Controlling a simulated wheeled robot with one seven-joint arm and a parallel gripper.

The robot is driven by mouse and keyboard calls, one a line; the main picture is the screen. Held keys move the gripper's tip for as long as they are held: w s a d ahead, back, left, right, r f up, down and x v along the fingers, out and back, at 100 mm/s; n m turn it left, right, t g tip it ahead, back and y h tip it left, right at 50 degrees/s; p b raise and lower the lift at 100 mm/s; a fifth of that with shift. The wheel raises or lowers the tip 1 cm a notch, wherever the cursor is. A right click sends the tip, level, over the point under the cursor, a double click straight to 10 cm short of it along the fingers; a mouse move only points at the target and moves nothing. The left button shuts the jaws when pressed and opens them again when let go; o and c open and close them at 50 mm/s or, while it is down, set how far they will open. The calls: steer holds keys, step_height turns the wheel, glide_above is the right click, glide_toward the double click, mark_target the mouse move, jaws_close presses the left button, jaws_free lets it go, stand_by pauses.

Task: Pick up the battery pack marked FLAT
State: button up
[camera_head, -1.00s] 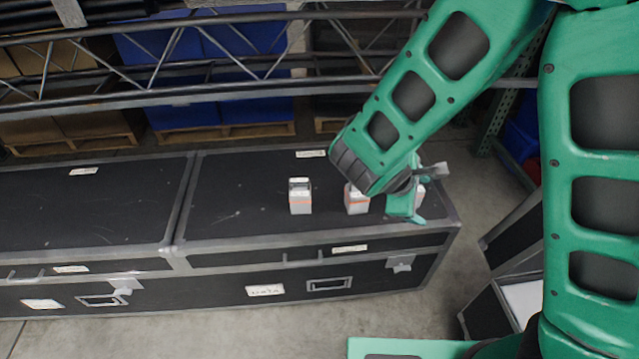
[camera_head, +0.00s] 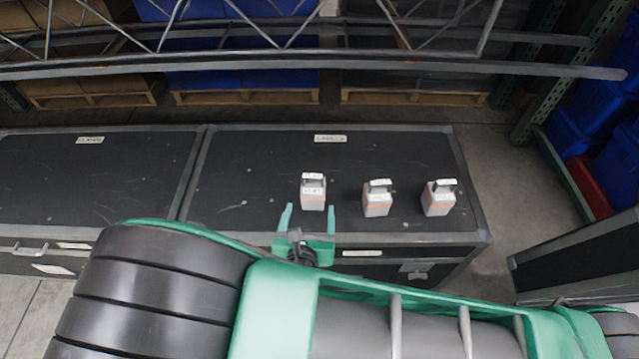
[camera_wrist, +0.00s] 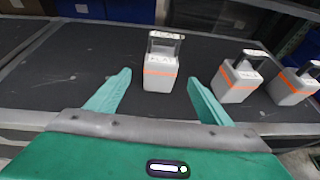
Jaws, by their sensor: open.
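Three grey battery packs with orange bands and dark-framed handles stand upright in a row on a black case. The left pack (camera_head: 312,191) carries a white label that appears to read FLAT; it also shows in the wrist view (camera_wrist: 160,78). The middle pack (camera_head: 377,199) and the right pack (camera_head: 438,198) have labels too small to read surely in the head view. My gripper (camera_head: 309,212) is open and empty at the case's front edge. In the wrist view, its two green fingers (camera_wrist: 160,88) point toward the left pack, one either side of it, apart from it.
The black case (camera_head: 250,190) has metal edges and a label near its back edge. A second case (camera_head: 80,190) adjoins it on the left. A metal truss (camera_head: 300,68) runs across behind, with pallets and blue bins beyond. The case top left of the packs is clear.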

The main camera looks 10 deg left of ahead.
mark_target(311, 199)
steer(key=x, duration=0.6)
steer(key=shift+s+a, duration=0.1)
steer(key=shift+x, duration=2.6)
steer(key=shift+r, duration=0.25)
jaws_close()
